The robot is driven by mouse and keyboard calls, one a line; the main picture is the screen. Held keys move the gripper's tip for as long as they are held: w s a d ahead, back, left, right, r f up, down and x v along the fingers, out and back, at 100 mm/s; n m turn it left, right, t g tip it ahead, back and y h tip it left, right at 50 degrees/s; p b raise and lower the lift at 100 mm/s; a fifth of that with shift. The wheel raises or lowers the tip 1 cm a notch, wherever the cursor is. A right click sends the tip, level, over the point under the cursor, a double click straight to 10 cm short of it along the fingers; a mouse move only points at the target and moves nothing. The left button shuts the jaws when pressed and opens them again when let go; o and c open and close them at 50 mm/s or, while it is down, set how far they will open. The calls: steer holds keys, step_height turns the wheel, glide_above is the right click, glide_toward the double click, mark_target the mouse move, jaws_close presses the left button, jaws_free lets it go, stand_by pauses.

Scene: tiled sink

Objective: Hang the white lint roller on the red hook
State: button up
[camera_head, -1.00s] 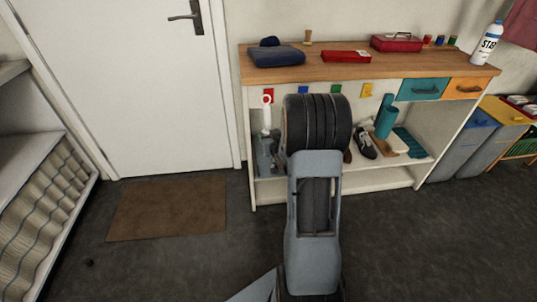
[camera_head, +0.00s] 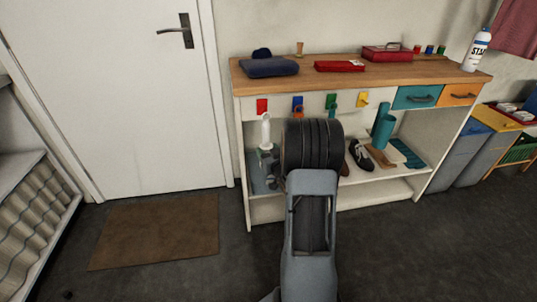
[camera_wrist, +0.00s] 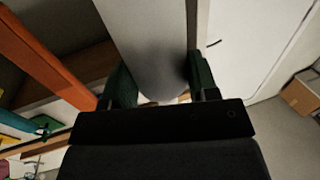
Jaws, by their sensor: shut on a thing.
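The red hook (camera_head: 262,106) is on the shelf unit's front board, leftmost in the row of coloured hooks. The white lint roller (camera_head: 266,131) stands upright just below it in the head view, its top end close under the red plate and apart from it in the picture. My gripper (camera_head: 267,153) is at the roller's lower part, left of my dark wrist. In the wrist view my gripper (camera_wrist: 163,85) is shut on the roller, whose pale cylinder (camera_wrist: 155,35) lies between the two dark green fingers. The depth gap between roller and hook cannot be told.
Blue (camera_head: 298,102), green (camera_head: 331,101) and yellow (camera_head: 362,99) hooks run to the right. The wooden top (camera_head: 375,74) carries a folded dark cloth (camera_head: 268,67) and red boxes. Shoes and a teal roll (camera_head: 385,122) are on the shelf. Open floor lies left by the brown mat (camera_head: 155,230).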

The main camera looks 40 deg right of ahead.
steer(key=shift+w+d+f+b, duration=0.2)
steer(key=shift+w+d, duration=0.25)
steer(key=shift+w, duration=0.5)
steer(key=shift+w+d+f+b, duration=0.2)
steer(key=shift+w+d, duration=0.3)
steer(key=shift+w, duration=0.5)
steer(key=shift+w+d+f+b, duration=0.2)
steer(key=shift+w+d, duration=0.25)
steer(key=shift+w, duration=0.5)
steer(key=o, duration=1.1)
